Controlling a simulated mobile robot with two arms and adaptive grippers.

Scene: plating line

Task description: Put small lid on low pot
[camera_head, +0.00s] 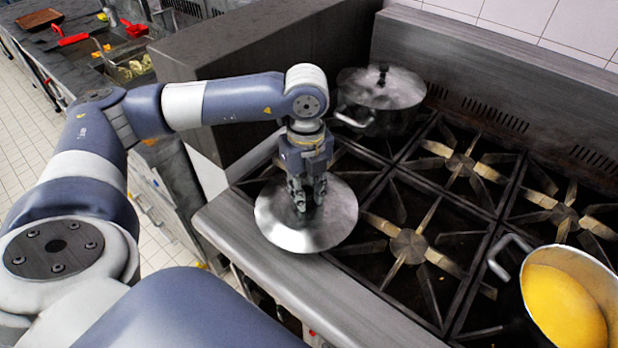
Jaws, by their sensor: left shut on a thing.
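A round, shiny metal lid (282,235) is at the front left of the stove, by its front edge. My left gripper (308,200) points down over the lid's middle and is shut on it; the fingers hide the knob. The lid looks level; I cannot tell whether it touches the stove. An open metal pot (507,293) with yellow contents stands at the lower right, cut off by the picture edge. Another metal pot (392,121) stands at the back left of the stove, with a lid (381,88) on it. My right gripper is not in view.
The black stove (440,190) has several burner grates; the middle ones are bare. A dark metal block (240,60) stands left of the stove behind my left arm. A counter at the far upper left holds red-handled items (70,37) and a brown board (40,19).

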